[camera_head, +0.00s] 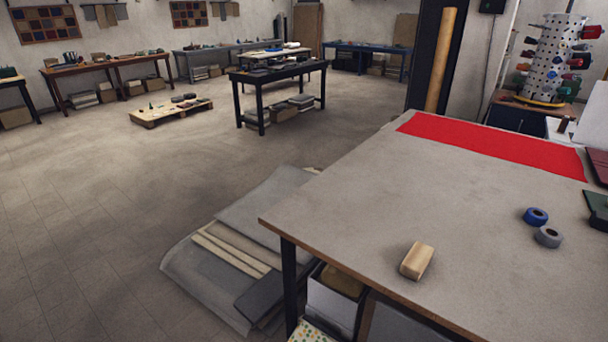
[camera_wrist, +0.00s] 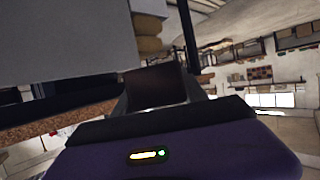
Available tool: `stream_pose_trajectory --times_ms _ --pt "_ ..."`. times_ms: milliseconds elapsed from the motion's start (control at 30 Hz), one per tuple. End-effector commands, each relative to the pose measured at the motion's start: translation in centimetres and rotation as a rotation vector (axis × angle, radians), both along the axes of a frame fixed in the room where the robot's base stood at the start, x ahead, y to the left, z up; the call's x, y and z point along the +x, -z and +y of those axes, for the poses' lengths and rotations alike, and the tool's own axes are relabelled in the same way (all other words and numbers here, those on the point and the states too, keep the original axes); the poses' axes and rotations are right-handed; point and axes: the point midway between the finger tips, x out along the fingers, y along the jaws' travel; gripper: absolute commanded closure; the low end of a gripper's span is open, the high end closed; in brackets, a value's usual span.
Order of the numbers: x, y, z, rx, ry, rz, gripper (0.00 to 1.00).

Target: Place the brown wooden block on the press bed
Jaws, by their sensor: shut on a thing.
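My gripper (camera_wrist: 156,92) shows in the wrist view, with its purple housing at the bottom of the picture. It is shut on a dark brown block (camera_wrist: 155,83), which sits between the two fingers. The block's far end is hard to make out in the shade. Neither my gripper nor this block shows in the head view. I cannot make out a press bed for certain in either view.
A grey-topped table (camera_head: 370,220) fills the right of the head view. On it lie a pale wooden block (camera_head: 416,261), a red cloth (camera_head: 490,145), a blue tape roll (camera_head: 536,216) and a grey one (camera_head: 548,237). Sheets (camera_head: 230,255) lie on the floor beside it.

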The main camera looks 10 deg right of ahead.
Motion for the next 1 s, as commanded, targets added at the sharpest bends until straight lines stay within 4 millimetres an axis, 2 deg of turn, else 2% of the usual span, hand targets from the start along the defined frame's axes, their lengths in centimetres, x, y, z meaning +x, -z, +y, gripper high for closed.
stream_pose_trajectory --times_ms 100,200,833,1000 --pt "0.7 1.9 2.6 -0.001 -0.056 -0.001 0.96" --pt "1.0 2.7 3.9 -0.003 -0.082 -0.002 0.96" --pt "1.0 2.5 3.5 0.0 -0.073 -0.003 0.96" --pt "1.1 1.3 1.6 0.0 -0.032 -0.004 0.96"
